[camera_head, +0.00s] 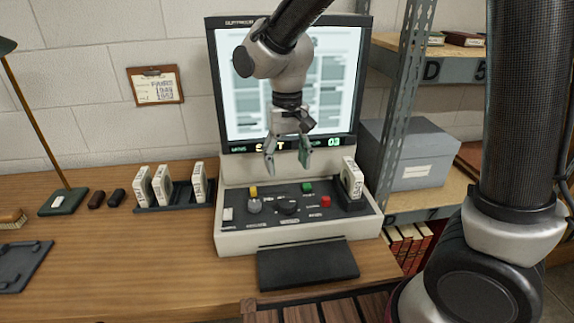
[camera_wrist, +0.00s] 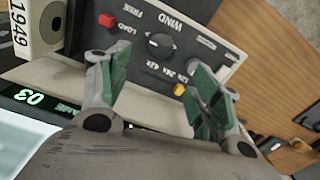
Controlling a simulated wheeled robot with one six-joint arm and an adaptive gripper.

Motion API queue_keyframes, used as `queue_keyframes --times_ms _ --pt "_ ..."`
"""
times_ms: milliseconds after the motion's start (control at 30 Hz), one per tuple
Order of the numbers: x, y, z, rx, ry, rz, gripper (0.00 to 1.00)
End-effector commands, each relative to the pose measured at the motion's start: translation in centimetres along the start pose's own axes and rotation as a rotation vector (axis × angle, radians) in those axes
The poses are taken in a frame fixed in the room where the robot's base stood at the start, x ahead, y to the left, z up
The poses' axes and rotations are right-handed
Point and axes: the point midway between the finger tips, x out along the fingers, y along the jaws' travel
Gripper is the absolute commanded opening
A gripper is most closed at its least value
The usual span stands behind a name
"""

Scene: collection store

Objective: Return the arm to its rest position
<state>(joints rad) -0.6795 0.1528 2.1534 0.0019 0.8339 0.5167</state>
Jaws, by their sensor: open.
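My gripper (camera_head: 287,160) is open and empty. In the head view it hangs from my bent arm, pointing down, in front of the lit screen of the reader (camera_head: 235,95) and above its control panel. The wrist view shows the two green-padded fingers of my gripper (camera_wrist: 158,90) spread apart, with the panel (camera_wrist: 160,62) beyond them. The panel carries a red button (camera_head: 326,201), a green button (camera_head: 307,187), a yellow-topped control (camera_head: 253,191) and a dark knob (camera_head: 288,206). Nothing is between the fingers.
A boxed reel (camera_head: 352,179) stands in a holder at the panel's right. A rack (camera_head: 175,205) with several boxed reels stands left of the reader. A desk lamp (camera_head: 62,201) and a dark tray (camera_head: 20,265) are further left. Metal shelving (camera_head: 405,110) with a grey box (camera_head: 408,155) borders the right.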

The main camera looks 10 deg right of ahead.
Motion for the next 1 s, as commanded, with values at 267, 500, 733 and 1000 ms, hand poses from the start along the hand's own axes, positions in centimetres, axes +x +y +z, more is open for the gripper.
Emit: queue_keyframes --times_ms 267,500,733,1000 --pt "0.1 0.2 0.3 -0.078 -0.013 0.006 0.64" --pt "-2.1 6.5 6.1 -0.258 -0.047 0.015 0.64" --pt "-6.5 15.0 11.9 -0.194 0.07 -0.009 0.64" --pt "-10.2 22.2 18.9 0.052 0.291 0.008 0.64"
